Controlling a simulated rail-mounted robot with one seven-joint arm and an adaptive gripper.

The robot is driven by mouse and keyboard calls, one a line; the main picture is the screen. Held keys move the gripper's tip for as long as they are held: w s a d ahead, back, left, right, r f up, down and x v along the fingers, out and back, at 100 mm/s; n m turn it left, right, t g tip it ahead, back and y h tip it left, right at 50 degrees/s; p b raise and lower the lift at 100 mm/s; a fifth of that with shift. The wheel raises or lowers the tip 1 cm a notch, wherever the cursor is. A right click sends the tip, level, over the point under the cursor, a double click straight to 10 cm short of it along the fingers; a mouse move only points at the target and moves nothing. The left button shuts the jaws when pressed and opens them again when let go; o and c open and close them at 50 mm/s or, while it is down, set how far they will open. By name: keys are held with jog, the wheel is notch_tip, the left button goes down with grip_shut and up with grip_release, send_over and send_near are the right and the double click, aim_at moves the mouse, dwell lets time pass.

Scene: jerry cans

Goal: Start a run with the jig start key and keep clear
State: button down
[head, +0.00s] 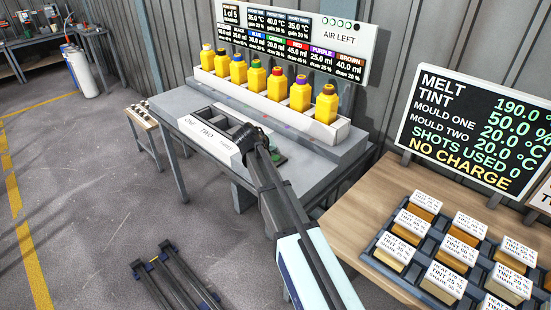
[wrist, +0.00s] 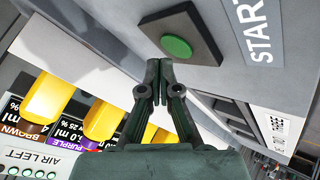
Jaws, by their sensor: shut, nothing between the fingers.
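The start key is a round green button (wrist: 176,46) on a dark square plate (wrist: 205,32), beside a white START label (wrist: 258,30) in the wrist view. In the head view a little of its green shows just right of my gripper, on the grey jig bench (head: 312,168). My gripper (wrist: 158,66) is shut and empty, its fingertips pointing at the near edge of the dark plate, just short of the green button in the picture. I cannot tell the gap in depth. In the head view my gripper (head: 250,137) is over the bench, partly hidden by my arm.
Several yellow jerry cans (head: 277,84) with coloured caps stand in a white rack behind the key, under the AIR LEFT board (head: 340,37). A slotted block marked ONE, TWO, THREE (head: 208,139) lies left of my gripper. A wooden table (head: 345,207) with labelled blocks stands at right.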

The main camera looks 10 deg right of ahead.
aim_at(274, 158)
jog(key=shift+r, duration=0.1)
jog(key=shift+r+p, duration=1.15)
jog(key=shift+r, duration=1.3)
